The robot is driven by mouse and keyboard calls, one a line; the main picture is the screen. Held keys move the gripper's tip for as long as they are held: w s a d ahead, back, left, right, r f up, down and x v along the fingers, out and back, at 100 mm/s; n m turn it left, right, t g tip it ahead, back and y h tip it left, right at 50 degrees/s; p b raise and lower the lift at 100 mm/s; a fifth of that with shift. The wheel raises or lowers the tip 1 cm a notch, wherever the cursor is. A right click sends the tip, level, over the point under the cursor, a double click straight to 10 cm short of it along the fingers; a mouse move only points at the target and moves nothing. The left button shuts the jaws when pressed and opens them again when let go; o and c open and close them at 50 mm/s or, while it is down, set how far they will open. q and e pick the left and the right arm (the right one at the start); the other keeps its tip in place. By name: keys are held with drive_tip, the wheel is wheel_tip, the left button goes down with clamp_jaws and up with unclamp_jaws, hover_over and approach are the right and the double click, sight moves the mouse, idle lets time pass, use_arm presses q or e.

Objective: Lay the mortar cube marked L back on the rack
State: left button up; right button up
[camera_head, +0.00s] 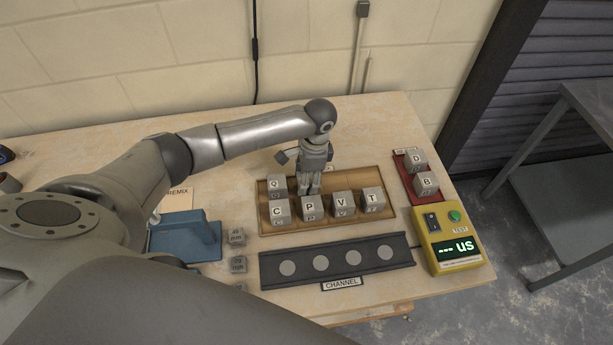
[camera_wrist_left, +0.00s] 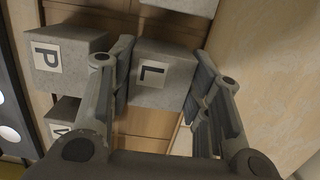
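The mortar cube marked L (camera_wrist_left: 152,78) is a grey block in the left wrist view, its letter label facing the camera. My left gripper (camera_wrist_left: 163,85) has a finger along each of two opposite sides of it, and the pads appear to touch. In the head view my left gripper (camera_head: 309,188) points down over the back row of the wooden rack (camera_head: 382,178), behind cube P (camera_head: 310,207) and right of cube Q (camera_head: 276,185). The L cube is hidden there. Whether it rests on the rack floor I cannot tell. My right gripper is not in view.
Cubes C (camera_head: 280,211), V (camera_head: 343,204) and T (camera_head: 373,199) fill the rack's front row. A dark channel (camera_head: 400,250) lies in front. Cubes D (camera_head: 416,161) and B (camera_head: 427,184) stand on a red tray beside a yellow tester (camera_head: 451,240). A blue fixture (camera_head: 184,236) stands left.

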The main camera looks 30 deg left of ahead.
use_arm(q)
drive_tip(key=o, duration=0.4)
drive_tip(key=r+b, duration=0.1)
drive_tip(key=r, duration=0.3)
drive_tip(key=r+b, duration=0.1)
drive_tip(key=r, duration=0.3)
drive_tip(key=w+d+r, duration=0.1)
drive_tip(key=r, duration=0.3)
drive_tip(key=shift+d+r+b, duration=0.1)
drive_tip(key=shift+r+b, duration=0.05)
drive_tip(key=shift+b, duration=0.25)
drive_tip(key=shift+s, duration=0.1)
